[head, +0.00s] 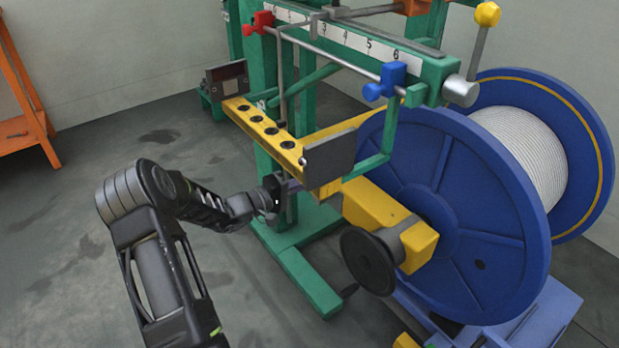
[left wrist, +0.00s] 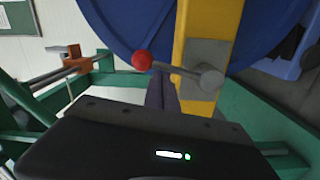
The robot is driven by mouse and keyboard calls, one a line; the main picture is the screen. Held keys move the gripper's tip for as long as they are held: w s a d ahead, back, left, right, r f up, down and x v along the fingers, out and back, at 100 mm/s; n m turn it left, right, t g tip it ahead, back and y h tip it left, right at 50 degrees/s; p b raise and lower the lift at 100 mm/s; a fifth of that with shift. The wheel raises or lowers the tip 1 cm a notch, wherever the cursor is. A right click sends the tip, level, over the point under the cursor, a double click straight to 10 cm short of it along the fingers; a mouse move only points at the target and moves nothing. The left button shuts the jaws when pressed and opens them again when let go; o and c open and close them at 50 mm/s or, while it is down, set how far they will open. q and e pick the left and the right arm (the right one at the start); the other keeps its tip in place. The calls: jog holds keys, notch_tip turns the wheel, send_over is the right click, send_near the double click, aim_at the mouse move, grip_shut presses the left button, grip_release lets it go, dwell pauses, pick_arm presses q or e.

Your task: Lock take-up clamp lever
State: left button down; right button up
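The clamp lever shows in the left wrist view as a short grey rod (left wrist: 175,69) with a red ball knob (left wrist: 142,60) at its left end. Its other end joins a grey hub (left wrist: 207,78) on a yellow upright arm (left wrist: 205,30). My left gripper (left wrist: 162,80) has its two dark fingers together, their tips right by the rod near the knob; I cannot tell whether they touch it. In the head view my left gripper (head: 292,186) is beside the green stand, below the yellow bar; the lever cannot be made out there. My right gripper is not in view.
A yellow bar (head: 262,128) with dark holes and a dark grey plate (head: 329,157) are just above my gripper. A large blue reel (head: 470,210) and a black handwheel (head: 367,261) stand to the right. The green frame (head: 264,80) rises behind.

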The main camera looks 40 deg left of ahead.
pick_arm(q)
jog(key=shift+s+d+f, duration=0.1)
jog(key=shift+s+d, duration=0.1)
jog(key=shift+d, duration=0.4)
jog(key=shift+s+d+f, duration=0.1)
jog(key=shift+s+d, duration=0.1)
jog(key=shift+d, duration=0.4)
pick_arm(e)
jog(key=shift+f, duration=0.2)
pick_arm(q)
jog(key=shift+d+f, duration=0.15)
jog(key=shift+d, duration=0.1)
